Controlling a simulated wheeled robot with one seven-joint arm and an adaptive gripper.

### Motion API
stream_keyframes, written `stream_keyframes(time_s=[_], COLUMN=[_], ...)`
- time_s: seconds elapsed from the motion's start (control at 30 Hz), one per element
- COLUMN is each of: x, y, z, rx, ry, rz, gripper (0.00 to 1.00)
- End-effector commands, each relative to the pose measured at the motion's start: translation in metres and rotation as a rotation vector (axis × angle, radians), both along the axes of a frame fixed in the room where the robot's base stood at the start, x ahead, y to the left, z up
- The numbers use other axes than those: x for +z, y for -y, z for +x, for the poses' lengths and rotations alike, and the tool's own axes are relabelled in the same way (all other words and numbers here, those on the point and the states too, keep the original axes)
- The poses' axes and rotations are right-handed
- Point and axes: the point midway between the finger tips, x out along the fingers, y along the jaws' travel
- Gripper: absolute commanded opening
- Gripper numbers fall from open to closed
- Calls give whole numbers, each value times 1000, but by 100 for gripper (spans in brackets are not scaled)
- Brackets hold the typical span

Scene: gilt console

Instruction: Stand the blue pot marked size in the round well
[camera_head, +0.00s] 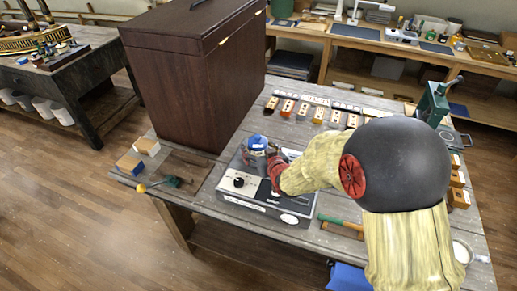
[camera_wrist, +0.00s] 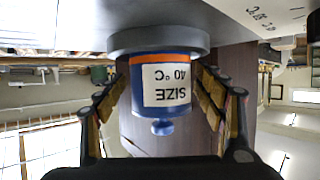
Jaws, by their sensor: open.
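The blue pot (camera_wrist: 135,100) has a white label reading "SIZE 40 °C", an orange band and a small knob on top. The wrist view shows it upside down. Its base end meets a round grey collar (camera_wrist: 158,40), apparently the well, on the grey appliance; how deep it sits is hidden. In the head view the pot's blue top (camera_head: 257,142) shows upright over the appliance (camera_head: 262,209), partly covered by my gripper (camera_head: 268,163). My gripper (camera_wrist: 165,97) is open, with one finger on each side of the pot; gaps show beside it.
A black knob (camera_head: 238,182) is on the appliance's front left. A large dark wooden cabinet (camera_head: 195,75) stands close behind. Several small coloured blocks (camera_head: 318,115) line the back of the table. A green-handled tool (camera_head: 340,222) lies to the right.

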Motion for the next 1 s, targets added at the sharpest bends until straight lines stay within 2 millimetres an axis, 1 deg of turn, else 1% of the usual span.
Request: stream_keyframes(time_s=[0.27, 0.47, 0.8, 1.0], x=[2, 18, 40, 52], y=[0, 1, 23, 33], z=[0, -2, -60, -87], rx=[0, 0, -1, 0], ry=[0, 1, 2, 1], rz=[0, 0, 1, 1], gripper=[69, 69, 69, 69])
